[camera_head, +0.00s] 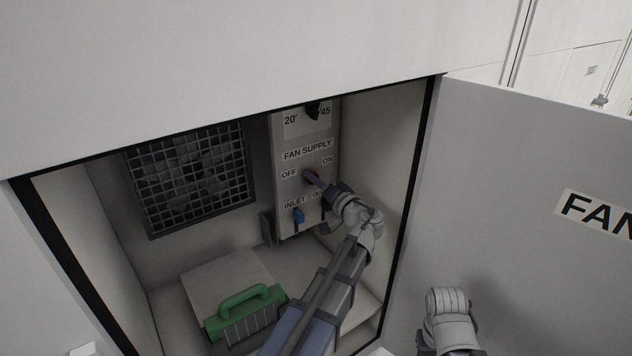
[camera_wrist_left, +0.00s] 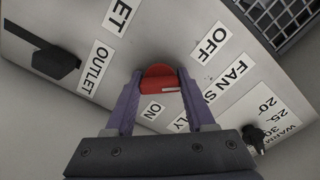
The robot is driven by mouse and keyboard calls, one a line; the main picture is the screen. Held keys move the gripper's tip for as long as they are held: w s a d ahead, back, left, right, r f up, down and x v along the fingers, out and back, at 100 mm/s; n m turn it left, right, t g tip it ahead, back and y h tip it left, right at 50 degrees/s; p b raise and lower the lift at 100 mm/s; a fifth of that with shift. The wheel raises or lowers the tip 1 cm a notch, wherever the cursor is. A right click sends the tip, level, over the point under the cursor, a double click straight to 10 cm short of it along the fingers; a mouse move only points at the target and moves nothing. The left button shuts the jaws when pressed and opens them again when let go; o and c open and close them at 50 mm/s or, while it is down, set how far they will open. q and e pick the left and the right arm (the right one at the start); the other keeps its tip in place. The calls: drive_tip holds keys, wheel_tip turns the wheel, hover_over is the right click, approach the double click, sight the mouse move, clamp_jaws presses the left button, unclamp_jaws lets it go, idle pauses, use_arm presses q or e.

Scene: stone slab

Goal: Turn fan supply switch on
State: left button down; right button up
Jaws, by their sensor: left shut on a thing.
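The fan supply switch is a red knob (camera_wrist_left: 158,74) on a grey panel (camera_head: 320,137) inside an open cabinet. The panel carries the label FAN SUPPLY, with OFF left of the knob and ON up and right of it. My left gripper (camera_head: 312,177) reaches in to the knob. In the left wrist view, the purple fingers of my left gripper (camera_wrist_left: 160,86) are closed on both sides of it. A short white mark shows on the knob; I cannot tell its exact setting. In the head view the gripper mostly hides the knob (camera_head: 308,173). My right gripper is not seen.
A blue inlet switch (camera_head: 298,215) sits below, and a black outlet switch (camera_wrist_left: 55,63) beside it. A black dial (camera_head: 313,111) is above. A mesh grille (camera_head: 190,178) and a green-handled box (camera_head: 245,315) are on the left. The open door (camera_head: 530,200) stands at right.

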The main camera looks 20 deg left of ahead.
use_arm(q)
drive_tip(key=m, duration=1.2)
drive_tip(key=shift+m, duration=1.9)
drive_tip(key=shift+c, duration=1.2)
unclamp_jaws()
